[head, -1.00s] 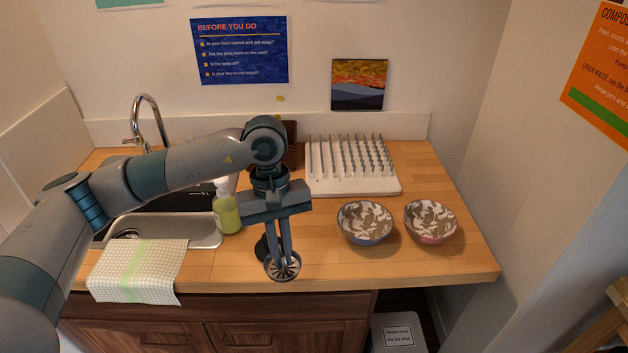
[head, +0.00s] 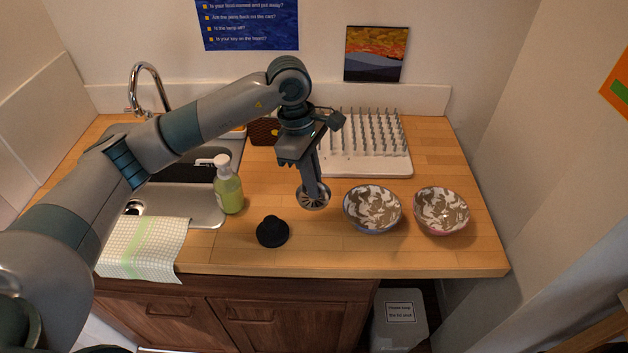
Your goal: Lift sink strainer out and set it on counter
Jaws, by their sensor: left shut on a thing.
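The sink strainer (head: 314,203), a round metal disc with slots, is at the fingertips of my left gripper (head: 316,190), which is shut on it. It is over the wooden counter (head: 330,248), left of the bowls and behind the black plug. I cannot tell whether it touches the counter. The sink (head: 190,206) is at the left, partly hidden by my left arm. My right gripper is not in view.
A black plug (head: 272,232) lies near the front edge. A soap bottle (head: 228,188) stands beside the sink. A blue bowl (head: 372,209) and a pink bowl (head: 441,211) are at the right. A drying rack (head: 366,150) is behind; a cloth (head: 143,248) hangs over the front.

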